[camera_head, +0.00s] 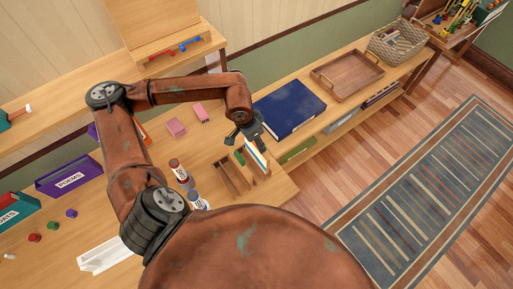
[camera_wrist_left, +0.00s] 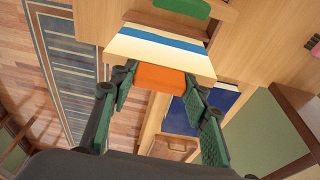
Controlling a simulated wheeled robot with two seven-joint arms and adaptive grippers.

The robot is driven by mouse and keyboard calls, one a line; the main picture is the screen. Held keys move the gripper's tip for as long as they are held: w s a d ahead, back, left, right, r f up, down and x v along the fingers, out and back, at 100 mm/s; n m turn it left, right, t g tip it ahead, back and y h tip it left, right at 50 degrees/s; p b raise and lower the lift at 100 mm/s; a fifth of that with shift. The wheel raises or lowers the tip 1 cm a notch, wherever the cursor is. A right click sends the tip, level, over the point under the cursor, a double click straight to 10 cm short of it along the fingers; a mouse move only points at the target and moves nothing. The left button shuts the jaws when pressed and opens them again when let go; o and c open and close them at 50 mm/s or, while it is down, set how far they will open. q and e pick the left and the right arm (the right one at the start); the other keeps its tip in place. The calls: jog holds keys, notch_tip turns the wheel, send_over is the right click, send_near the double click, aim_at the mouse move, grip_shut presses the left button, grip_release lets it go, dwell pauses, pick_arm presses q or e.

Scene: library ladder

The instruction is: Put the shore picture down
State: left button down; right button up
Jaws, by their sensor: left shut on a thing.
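The shore picture (camera_wrist_left: 150,48) is a pale cream board with a blue stripe, with an orange part (camera_wrist_left: 160,79) between my fingers. My left gripper (camera_wrist_left: 158,84) is shut on this orange part. In the head view, the left gripper (camera_head: 249,137) holds the picture (camera_head: 257,154) upright at a wooden rack (camera_head: 229,178) near the bench's front edge. I cannot tell whether the picture touches the rack. A green piece (camera_head: 239,157) is beside it, and also shows in the wrist view (camera_wrist_left: 183,7). My right gripper is not in view.
A blue book (camera_head: 289,108), a wooden tray (camera_head: 347,75) and a basket (camera_head: 397,42) stand on the bench to the right. Pink blocks (camera_head: 176,127), a red-capped jar (camera_head: 178,170) and a purple box (camera_head: 68,178) are to the left. A striped rug (camera_head: 425,185) lies on the floor.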

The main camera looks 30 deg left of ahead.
aim_at(255, 145)
pick_arm(q)
jog(key=shift+s+x, duration=0.2)
jog(key=shift+x, duration=0.7)
jog(key=shift+s+x, duration=0.15)
jog(key=shift+x, duration=0.7)
jog(key=shift+a+f, duration=0.15)
jog(key=shift+f, duration=0.15)
jog(key=c, duration=1.1)
grip_release()
jog(key=shift+r, duration=0.35)
jog(key=v, duration=1.2)
jog(key=shift+f, duration=0.15)
